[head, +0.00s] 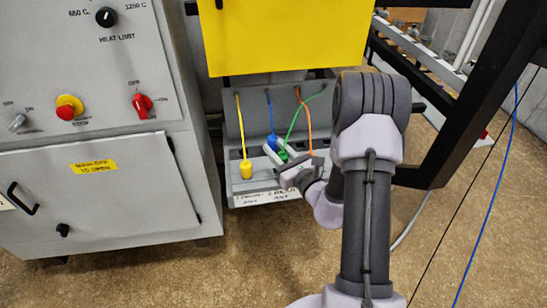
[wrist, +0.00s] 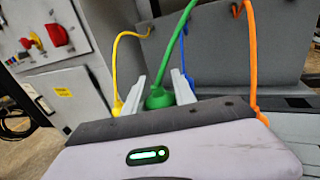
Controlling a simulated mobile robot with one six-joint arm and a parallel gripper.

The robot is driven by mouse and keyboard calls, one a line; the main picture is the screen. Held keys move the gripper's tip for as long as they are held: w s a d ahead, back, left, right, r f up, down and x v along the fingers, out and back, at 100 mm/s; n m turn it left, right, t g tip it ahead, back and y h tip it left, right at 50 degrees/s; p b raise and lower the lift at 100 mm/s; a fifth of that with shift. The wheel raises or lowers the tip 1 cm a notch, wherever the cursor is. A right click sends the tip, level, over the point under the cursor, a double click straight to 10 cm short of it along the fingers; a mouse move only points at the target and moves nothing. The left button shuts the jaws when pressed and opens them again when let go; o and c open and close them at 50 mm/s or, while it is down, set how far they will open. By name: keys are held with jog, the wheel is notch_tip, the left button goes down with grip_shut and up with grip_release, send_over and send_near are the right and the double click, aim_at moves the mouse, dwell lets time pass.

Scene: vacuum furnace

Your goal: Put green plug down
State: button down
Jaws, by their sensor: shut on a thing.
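The green plug (head: 283,155) on its green cable is between the fingers of my gripper (head: 282,155) in the head view, over the grey shelf (head: 255,185). In the wrist view the green plug (wrist: 159,97) sits between the two pale fingers of my gripper (wrist: 164,92), which is shut on it. The plug's lower end is hidden behind the gripper body, so I cannot tell whether it touches the shelf.
A yellow plug (head: 246,169) stands on the shelf to the left. A blue plug (head: 272,143) is close behind the green one. An orange cable (head: 307,125) hangs just right. A yellow panel (head: 290,35) is above, and a grey control cabinet (head: 190,150) stands left.

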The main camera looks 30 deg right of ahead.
jog(key=w, duration=0.2)
jog(key=shift+w+d+f, duration=0.1)
jog(key=shift+w+f, duration=0.15)
jog(key=shift+w, duration=0.05)
jog(key=shift+f+b, duration=1.35)
jog(key=shift+f, duration=0.6)
jog(key=c, duration=1)
grip_release()
jog(key=shift+c, duration=0.2)
